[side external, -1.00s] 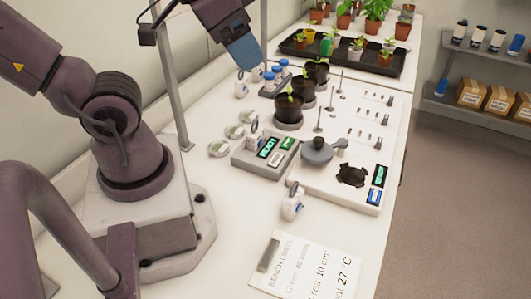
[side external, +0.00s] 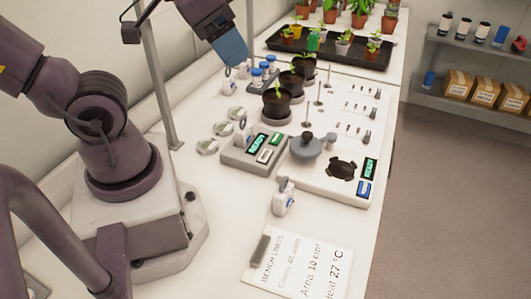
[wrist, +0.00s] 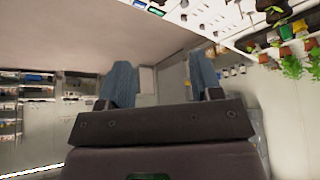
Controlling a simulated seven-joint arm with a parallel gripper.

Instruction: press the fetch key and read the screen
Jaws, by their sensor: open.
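Which key is the fetch key I cannot tell. My gripper (side external: 231,53) hangs above the far left of the bench, away from both devices. In the wrist view its blue fingers (wrist: 161,82) are apart and empty.
Black pots with seedlings (side external: 275,103) and blue-capped bottles (side external: 257,76) stand below and right of my gripper. A metal post (side external: 160,85) rises left of it. A black plant tray (side external: 330,48) is at the back. A limits card (side external: 297,262) lies in front.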

